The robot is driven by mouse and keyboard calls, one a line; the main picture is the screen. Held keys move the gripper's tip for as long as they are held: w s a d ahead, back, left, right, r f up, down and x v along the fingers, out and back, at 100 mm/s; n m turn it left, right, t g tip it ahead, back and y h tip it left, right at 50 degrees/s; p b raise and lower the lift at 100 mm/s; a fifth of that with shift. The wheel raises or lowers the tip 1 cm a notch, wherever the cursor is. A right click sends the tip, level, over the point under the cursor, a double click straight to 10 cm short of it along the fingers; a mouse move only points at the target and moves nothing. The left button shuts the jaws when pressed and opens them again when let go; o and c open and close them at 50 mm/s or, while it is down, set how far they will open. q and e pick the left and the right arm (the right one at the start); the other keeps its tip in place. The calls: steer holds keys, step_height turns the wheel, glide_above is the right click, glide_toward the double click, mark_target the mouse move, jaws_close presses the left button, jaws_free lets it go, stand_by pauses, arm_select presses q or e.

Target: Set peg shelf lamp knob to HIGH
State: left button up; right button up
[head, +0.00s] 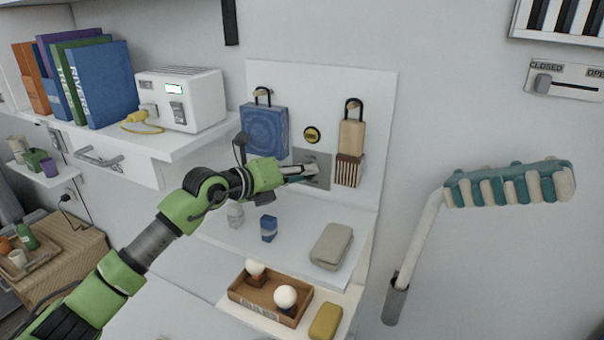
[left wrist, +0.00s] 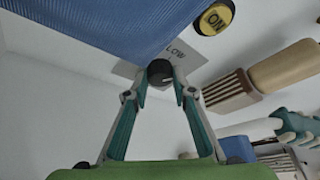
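The black round lamp knob (left wrist: 160,73) sits on a grey plate (left wrist: 190,59) on the white peg panel (head: 372,100). The word LOW is readable on the plate beside the knob in the left wrist view; other lettering is hidden or too small. My left gripper (head: 308,172) reaches the grey plate (head: 318,158) from the left. In the left wrist view its two fingertips (left wrist: 160,86) lie on either side of the knob, close against it, and appear shut on it. The gripper hides the knob in the head view. My right gripper is not in view.
A blue box (head: 264,131) hangs just left of the plate. A wooden brush (head: 351,139) hangs just right. A yellow ON button (head: 312,134) is above. Below, a shelf holds a grey case (head: 331,246) and a small blue item (head: 268,229).

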arm_select(q)
steer(key=shift+m, duration=0.3)
steer(key=shift+m+y+b, duration=0.5)
steer(key=shift+b, duration=0.3)
steer(key=m+y+b, duration=0.1)
steer(key=m+b, duration=0.1)
steer(key=b, duration=0.3)
steer(key=shift+d+y, duration=0.15)
steer(key=shift+y, duration=0.25)
steer(key=shift+s+r+m+t+y+b, duration=0.15)
steer(key=shift+m+t+y+b, duration=0.2)
steer(key=shift+m+b, duration=0.45)
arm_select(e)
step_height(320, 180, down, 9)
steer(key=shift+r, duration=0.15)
arm_select(q)
steer(key=o, duration=1.1)
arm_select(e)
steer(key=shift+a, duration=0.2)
